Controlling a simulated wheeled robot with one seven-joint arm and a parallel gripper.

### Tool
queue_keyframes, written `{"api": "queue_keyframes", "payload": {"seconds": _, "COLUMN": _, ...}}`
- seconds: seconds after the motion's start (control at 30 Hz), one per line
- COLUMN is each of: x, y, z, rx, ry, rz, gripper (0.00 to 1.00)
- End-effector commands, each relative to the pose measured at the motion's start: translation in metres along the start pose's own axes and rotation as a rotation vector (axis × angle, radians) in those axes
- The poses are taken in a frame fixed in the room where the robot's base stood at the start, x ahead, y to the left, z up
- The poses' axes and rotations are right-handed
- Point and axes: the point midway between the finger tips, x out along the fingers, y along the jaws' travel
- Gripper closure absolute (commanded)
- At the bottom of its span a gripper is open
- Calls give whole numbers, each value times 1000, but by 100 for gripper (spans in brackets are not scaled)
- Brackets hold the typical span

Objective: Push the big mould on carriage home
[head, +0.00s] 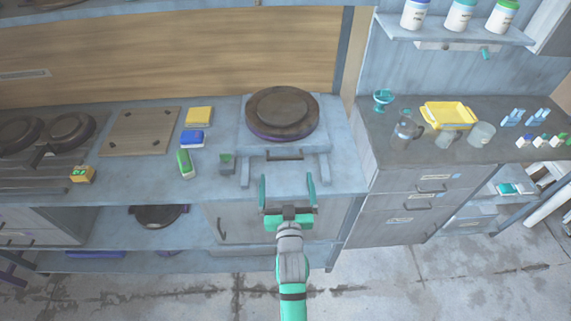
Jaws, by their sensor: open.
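The big mould (282,110) is a dark round plate with a purplish lower rim. It sits on a pale square carriage (245,140) at the back of the blue-grey bench. A dark bar handle (285,155) is at the carriage's front edge. Pale rails (322,168) run forward on either side of it. My gripper (287,182) is open, with its two teal fingers spread and pointing toward the carriage. It is in front of the handle, and nothing shows between the fingers. I cannot tell whether a finger touches the bench or rails.
A small grey-green block (227,161) stands left of the rails. A green bottle (185,163), a blue sponge (192,139) and a yellow block (199,116) lie farther left. A right counter holds a yellow tray (448,114) and glassware.

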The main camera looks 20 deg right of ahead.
Motion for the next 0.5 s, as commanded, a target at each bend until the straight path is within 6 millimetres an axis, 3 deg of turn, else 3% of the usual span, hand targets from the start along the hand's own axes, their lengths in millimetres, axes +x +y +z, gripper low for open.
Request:
{"api": "queue_keyframes", "payload": {"seconds": 0.2, "x": 37, "y": 0, "z": -1, "rx": 0, "ry": 1, "rz": 0, "gripper": 0}}
{"api": "queue_keyframes", "payload": {"seconds": 0.5, "x": 67, "y": 0, "z": 0, "rx": 1, "ry": -1, "rz": 0, "gripper": 0}}
